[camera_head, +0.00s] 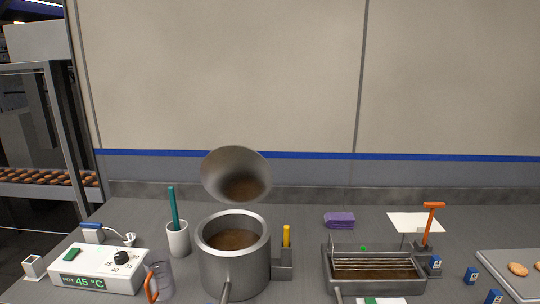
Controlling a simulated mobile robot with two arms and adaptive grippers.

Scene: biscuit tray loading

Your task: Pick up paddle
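Neither of my grippers is in view. No item is plainly marked as the paddle. An orange T-shaped handle (431,222) stands in a grey holder at the right. A yellow handle (286,236) stands in a grey holder (283,266) beside the pot. Lower ends of these handles are hidden. The steel pot (233,274) holds brown liquid.
A round metal disc (236,165) stands above the pot. A white control box (98,270) reads 45 °C. A clear jug (163,276) stands by the pot. A metal trough (375,287) with a rack holds brown liquid. A biscuit tray (500,262) lies right. The back counter is mostly clear.

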